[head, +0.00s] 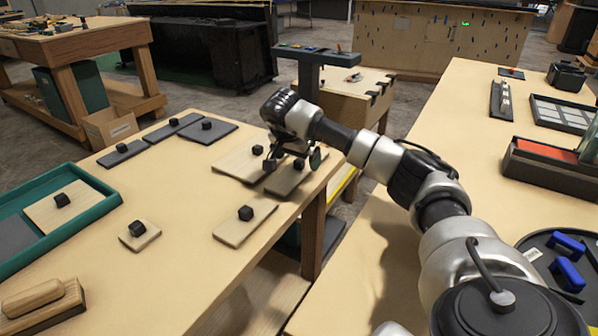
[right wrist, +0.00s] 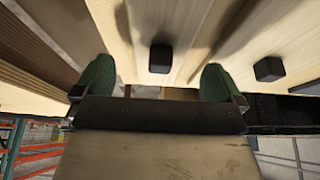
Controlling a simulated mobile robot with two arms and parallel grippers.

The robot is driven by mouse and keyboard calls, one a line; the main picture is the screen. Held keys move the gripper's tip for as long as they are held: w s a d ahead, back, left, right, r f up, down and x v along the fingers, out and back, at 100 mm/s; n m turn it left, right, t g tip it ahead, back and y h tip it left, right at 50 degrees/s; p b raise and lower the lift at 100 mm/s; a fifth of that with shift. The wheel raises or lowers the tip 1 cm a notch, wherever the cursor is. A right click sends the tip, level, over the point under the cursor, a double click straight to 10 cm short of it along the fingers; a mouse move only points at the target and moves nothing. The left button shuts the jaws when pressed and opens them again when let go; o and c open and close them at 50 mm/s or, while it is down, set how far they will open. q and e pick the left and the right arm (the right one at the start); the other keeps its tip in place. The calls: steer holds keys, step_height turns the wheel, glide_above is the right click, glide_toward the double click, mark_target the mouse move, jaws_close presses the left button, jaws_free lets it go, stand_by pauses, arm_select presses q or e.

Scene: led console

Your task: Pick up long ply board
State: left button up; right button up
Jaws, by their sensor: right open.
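Several pale ply boards with black cube knobs lie on the left table; I cannot tell for sure which is the long one. A narrow ply board (head: 286,184) lies near the table's right edge, beside a wider ply board (head: 232,166). Another elongated ply board (head: 236,231) lies nearer to me. My right gripper (head: 296,157) is over the far right corner, above the narrow board and partly hiding it. In the right wrist view its green fingertips (right wrist: 155,82) are apart, with a black knob (right wrist: 160,58) ahead between them, not gripped. My left gripper is not in view.
A green tray (head: 92,222) holds a ply board at the left. Dark grey boards (head: 207,134) lie at the table's back, and a small ply board (head: 139,242) lies mid-table. A wooden block (head: 38,303) sits at the near left. A gap separates this table from the right table (head: 455,130).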

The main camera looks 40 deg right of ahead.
steer(key=x, duration=0.2)
steer(key=shift+d+f, duration=0.15)
steer(key=shift+f, duration=0.1)
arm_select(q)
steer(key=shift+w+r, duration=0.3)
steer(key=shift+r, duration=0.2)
arm_select(e)
steer(key=c, duration=1.1)
steer(key=shift+r, duration=0.15)
